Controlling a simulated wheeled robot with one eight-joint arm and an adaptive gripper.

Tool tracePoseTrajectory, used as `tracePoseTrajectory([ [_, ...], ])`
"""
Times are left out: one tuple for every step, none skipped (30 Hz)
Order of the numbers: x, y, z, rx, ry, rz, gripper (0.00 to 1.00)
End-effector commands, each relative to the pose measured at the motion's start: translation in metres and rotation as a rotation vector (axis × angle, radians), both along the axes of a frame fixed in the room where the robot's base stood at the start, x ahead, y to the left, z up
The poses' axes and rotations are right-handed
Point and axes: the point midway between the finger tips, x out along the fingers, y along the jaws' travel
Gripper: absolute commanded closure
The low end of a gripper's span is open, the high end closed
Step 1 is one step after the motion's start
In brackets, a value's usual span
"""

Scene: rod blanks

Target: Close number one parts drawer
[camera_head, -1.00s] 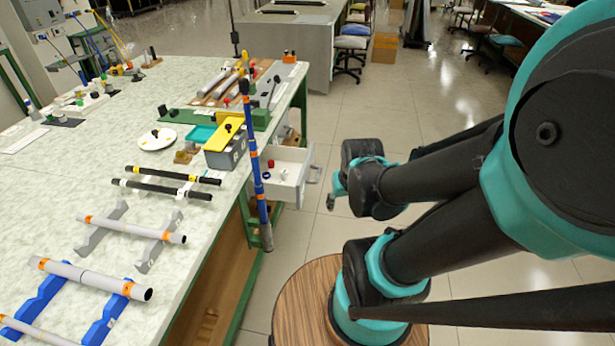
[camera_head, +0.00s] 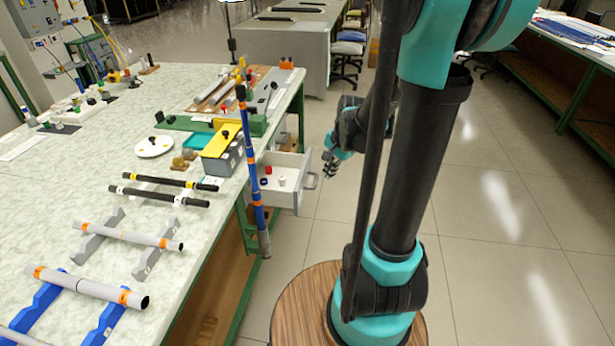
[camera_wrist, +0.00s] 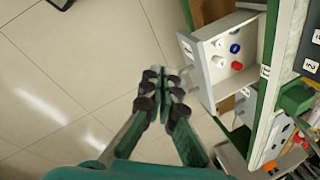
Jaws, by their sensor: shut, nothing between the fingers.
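A pale parts drawer (camera_head: 297,199) stands pulled out from under the near side of the workbench. In the wrist view the open drawer (camera_wrist: 219,86) holds a blue ring, a red piece and white pieces. Its front panel with a grey handle (camera_wrist: 187,50) faces my gripper. My gripper (camera_head: 330,170) is to the right of the drawer front, apart from it, over the floor. In the wrist view my gripper (camera_wrist: 163,85) has its fingertips close together, with nothing seen between them. I cannot read the drawer's number clearly.
The workbench (camera_head: 60,190) carries rods on stands, a white plate (camera_head: 154,147) and a yellow-topped box (camera_head: 222,142). An upright blue and orange rod (camera_head: 255,180) stands at the bench edge, left of the drawer.

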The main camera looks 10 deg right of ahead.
Motion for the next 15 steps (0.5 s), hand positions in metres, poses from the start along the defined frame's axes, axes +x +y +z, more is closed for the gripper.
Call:
tracePoseTrajectory([
  [0.018,-0.003,-0.002,0.037,0.026,-0.085,1.00],
  [0.027,-0.005,-0.004,0.060,0.043,-0.138,1.00],
  [0.039,-0.006,-0.007,0.091,0.069,-0.210,1.00],
  [0.048,-0.008,-0.009,0.113,0.085,-0.261,1.00],
  [0.057,-0.009,-0.012,0.135,0.104,-0.314,1.00],
  [0.068,-0.012,-0.015,0.164,0.131,-0.384,1.00],
  [0.077,-0.014,-0.018,0.184,0.149,-0.437,1.00],
  [0.085,-0.016,-0.022,0.205,0.169,-0.487,1.00],
  [0.095,-0.018,-0.026,0.230,0.194,-0.550,1.00],
  [0.102,-0.020,-0.029,0.246,0.212,-0.596,1.00],
  [0.108,-0.022,-0.033,0.263,0.230,-0.638,1.00],
  [0.116,-0.024,-0.037,0.282,0.253,-0.690,1.00],
  [0.121,-0.025,-0.040,0.294,0.268,-0.726,1.00],
  [0.126,-0.027,-0.042,0.305,0.280,-0.756,1.00],
  [0.130,-0.028,-0.045,0.318,0.296,-0.791,1.00],
])
